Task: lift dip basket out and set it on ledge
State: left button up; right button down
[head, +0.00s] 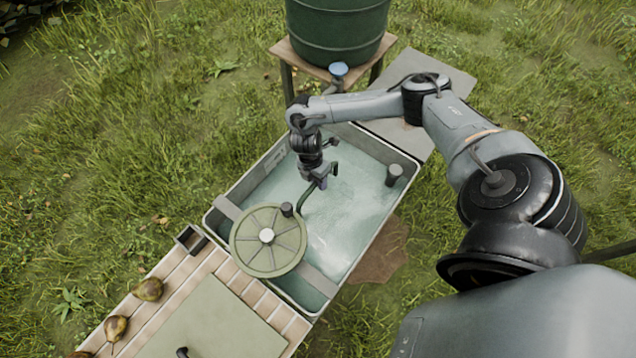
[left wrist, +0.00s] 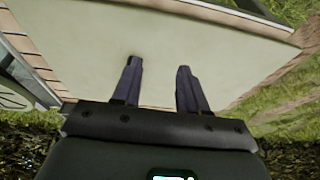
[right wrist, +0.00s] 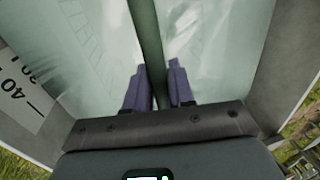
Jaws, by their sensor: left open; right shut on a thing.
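The dip basket appears to be the round green piece with spokes and a pale hub (head: 267,236), at the near end of the water tank (head: 214,209). My right gripper (head: 322,180) is shut on its green handle; in the right wrist view the green rod (right wrist: 146,35) runs between the fingers (right wrist: 155,78). The basket overlaps a grey strip across the tank, likely the ledge (head: 318,279); I cannot tell whether it rests there or hangs above. My left gripper (left wrist: 158,68) is open and empty above a pale green board (left wrist: 150,35).
The board (head: 215,325) lies on a tiled counter (head: 180,293) at the tank's near side, with several brown pears (head: 148,289) to its left. A dark square holder (head: 191,238) stands at the tank's corner. A green barrel (head: 337,30) stands beyond.

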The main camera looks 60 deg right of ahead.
notch_tip(320, 180, up, 30)
jog(key=p, duration=2.6)
jog(key=shift+r, duration=0.2)
